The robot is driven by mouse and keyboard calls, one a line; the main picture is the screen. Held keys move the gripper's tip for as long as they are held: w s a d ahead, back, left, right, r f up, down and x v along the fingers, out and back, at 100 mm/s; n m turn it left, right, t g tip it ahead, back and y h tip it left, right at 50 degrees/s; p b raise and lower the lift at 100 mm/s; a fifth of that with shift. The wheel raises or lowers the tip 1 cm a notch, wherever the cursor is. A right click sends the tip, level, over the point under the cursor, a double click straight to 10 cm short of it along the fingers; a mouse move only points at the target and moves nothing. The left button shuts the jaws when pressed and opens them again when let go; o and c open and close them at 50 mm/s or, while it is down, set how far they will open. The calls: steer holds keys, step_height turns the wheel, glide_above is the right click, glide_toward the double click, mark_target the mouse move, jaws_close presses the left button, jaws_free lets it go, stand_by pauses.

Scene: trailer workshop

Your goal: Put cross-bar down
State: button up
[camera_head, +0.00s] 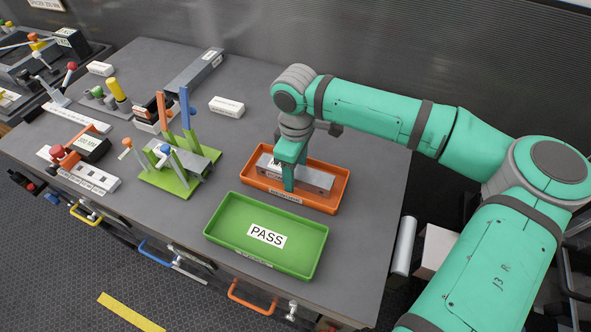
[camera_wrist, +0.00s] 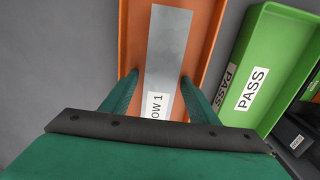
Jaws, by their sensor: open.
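The cross-bar (camera_head: 314,180) is a grey metal bar with a white label, lying in the orange tray (camera_head: 333,200). In the wrist view the cross-bar (camera_wrist: 167,62) runs lengthwise along the orange tray (camera_wrist: 132,40), and its label's visible part reads "OW 1". My gripper (camera_head: 287,186) is over the tray, fingers pointing down at the bar. In the wrist view my gripper (camera_wrist: 158,80) is open, with one finger on each side of the bar. I cannot tell whether the fingers touch it. My gripper hides part of the bar in the head view.
An empty green tray (camera_head: 268,208) marked PASS lies in front of the orange tray. A green fixture (camera_head: 172,180) with upright posts stands left of the trays. A white labelled block (camera_head: 226,106) and a long grey bar (camera_head: 195,74) lie behind. The right end of the table is clear.

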mark_target(296, 171)
step_height(296, 171, up, 12)
steer(key=shift+r, duration=0.2)
stand_by(0.4)
stand_by(0.5)
